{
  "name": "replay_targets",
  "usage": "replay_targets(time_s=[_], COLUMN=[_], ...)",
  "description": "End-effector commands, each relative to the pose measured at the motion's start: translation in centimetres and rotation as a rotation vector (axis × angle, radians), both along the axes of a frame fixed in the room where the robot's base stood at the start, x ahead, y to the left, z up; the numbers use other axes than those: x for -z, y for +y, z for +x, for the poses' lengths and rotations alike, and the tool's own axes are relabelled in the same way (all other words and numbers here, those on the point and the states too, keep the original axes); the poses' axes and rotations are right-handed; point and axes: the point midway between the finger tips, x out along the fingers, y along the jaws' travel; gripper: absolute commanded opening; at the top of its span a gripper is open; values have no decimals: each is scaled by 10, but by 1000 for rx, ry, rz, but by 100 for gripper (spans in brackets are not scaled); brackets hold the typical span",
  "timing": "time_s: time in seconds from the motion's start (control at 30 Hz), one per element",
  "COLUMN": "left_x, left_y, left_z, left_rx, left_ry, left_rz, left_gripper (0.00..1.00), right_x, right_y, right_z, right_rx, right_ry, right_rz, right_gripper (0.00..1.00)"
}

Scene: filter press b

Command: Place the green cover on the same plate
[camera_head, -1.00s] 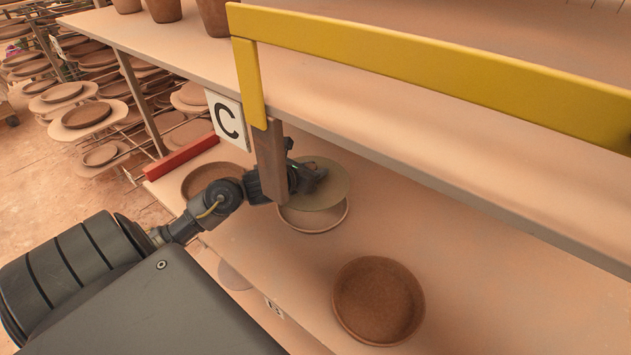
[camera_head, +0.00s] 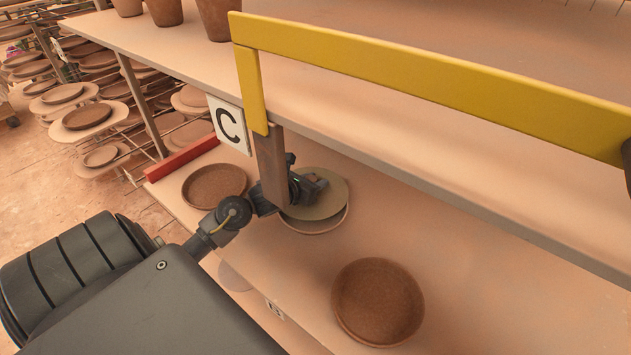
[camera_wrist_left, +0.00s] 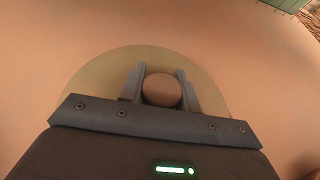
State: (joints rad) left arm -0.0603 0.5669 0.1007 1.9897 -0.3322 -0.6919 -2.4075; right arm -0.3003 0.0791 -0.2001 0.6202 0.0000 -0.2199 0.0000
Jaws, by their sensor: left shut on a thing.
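The green cover (camera_head: 328,203) is a dull olive disc with a round brown knob (camera_wrist_left: 161,90) at its middle. My left gripper (camera_head: 312,184) is shut on the knob, with one finger on each side of it in the left wrist view. The cover lies over or just above a pale-rimmed plate (camera_head: 318,229) on the lower shelf. The plate's near rim shows below the cover, and the rest is hidden; I cannot tell whether the two touch. The wooden post partly hides my left wrist. My right gripper is not in view.
Brown dishes stand on the lower shelf (camera_head: 470,268), one to the left (camera_head: 214,186) and one to the right (camera_head: 378,302). A wooden post (camera_head: 270,165), a yellow rail (camera_head: 430,80) and the upper shelf edge are close to my arm. A "C" sign (camera_head: 229,124) hangs left.

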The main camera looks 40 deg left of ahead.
Motion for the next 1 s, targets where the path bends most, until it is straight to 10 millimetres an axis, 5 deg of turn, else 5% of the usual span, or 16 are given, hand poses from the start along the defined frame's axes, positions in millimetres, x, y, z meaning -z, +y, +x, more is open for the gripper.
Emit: replay_targets(time_s=[0.2, 0.57, 1.0], left_x=[1, -4, -33], left_y=[0, 0, -2], left_z=[0, -1, -81], left_rx=[0, 0, 4], left_ry=[0, 0, 2], left_rz=[0, -1, 4], left_gripper=[54, 54, 54], right_x=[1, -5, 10], right_y=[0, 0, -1], right_z=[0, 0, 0], right_rx=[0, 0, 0], right_ry=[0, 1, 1], right_rz=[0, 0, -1], right_gripper=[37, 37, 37])
